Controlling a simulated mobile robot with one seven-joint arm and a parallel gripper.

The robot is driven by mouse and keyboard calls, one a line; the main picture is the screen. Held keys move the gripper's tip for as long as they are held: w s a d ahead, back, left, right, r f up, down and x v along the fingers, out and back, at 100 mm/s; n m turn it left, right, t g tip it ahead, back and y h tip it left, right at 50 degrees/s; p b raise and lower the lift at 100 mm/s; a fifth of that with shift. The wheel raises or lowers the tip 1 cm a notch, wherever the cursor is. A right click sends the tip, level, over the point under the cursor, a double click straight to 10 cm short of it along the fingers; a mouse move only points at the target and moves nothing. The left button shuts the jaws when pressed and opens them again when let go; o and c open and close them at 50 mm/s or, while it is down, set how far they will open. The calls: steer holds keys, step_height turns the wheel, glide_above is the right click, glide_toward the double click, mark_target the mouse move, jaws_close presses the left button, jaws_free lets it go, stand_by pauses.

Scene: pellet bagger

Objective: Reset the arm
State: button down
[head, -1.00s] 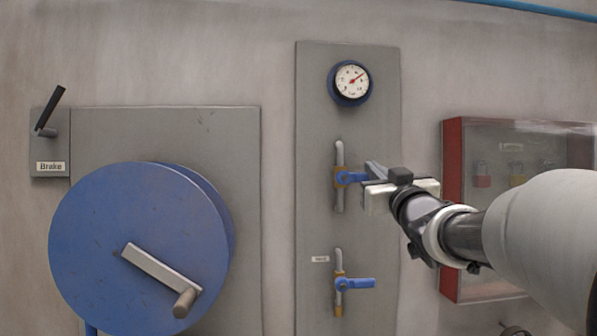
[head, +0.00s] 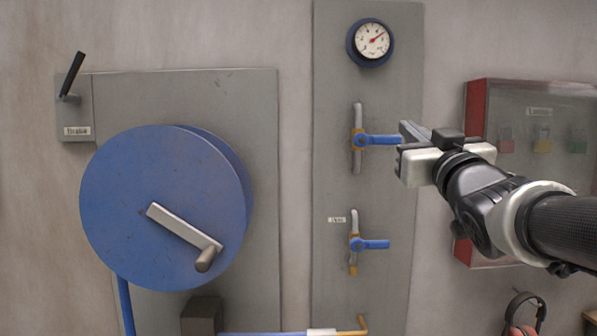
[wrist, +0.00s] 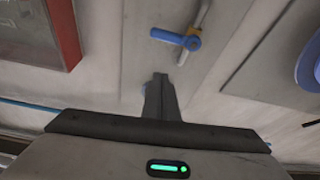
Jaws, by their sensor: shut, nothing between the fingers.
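My gripper (head: 408,130) is in front of the grey wall panel (head: 330,80), at the right end of the upper blue valve handle (head: 384,140) in the head view. Its fingers are shut together with nothing between them. The wrist view shows the closed fingers (wrist: 160,92) pointing at the wall, with the blue handle (wrist: 176,38) beyond their tips and apart from them. The upper handle lies level, across its vertical pipe. My arm reaches in from the right and hides part of the red box.
A lower blue valve (head: 372,244) and a gauge (head: 373,41) are on the same panel. A blue reel (head: 150,220) with a crank and a brake lever (head: 72,75) are at left. A red-framed glass box (head: 476,110) holding padlocks is behind my arm.

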steer(key=s+a+f+m+g+h, duration=0.1)
steer(key=s+f+g, duration=0.3)
steer(key=f, duration=0.6)
steer(key=s+a+f+m+g+h, duration=0.15)
steer(key=s+f+g, duration=0.25)
steer(key=f, duration=0.6)
steer(key=s+a+f+g+y, duration=0.1)
steer(key=s+a+f+g, duration=0.1)
steer(key=s+f+g, duration=0.35)
steer(key=s+a+f+g+y, duration=0.1)
steer(key=s+a+f+g, duration=0.15)
steer(key=s+f, duration=0.55)
step_height(320, 180, up, 17)
steer(key=s+p, duration=0.2)
steer(key=p, duration=1.6)
steer(key=shift+s+a+n+p, duration=0.2)
steer(key=shift+a+n+p, duration=0.1)
steer(key=shift+a+n, duration=0.15)
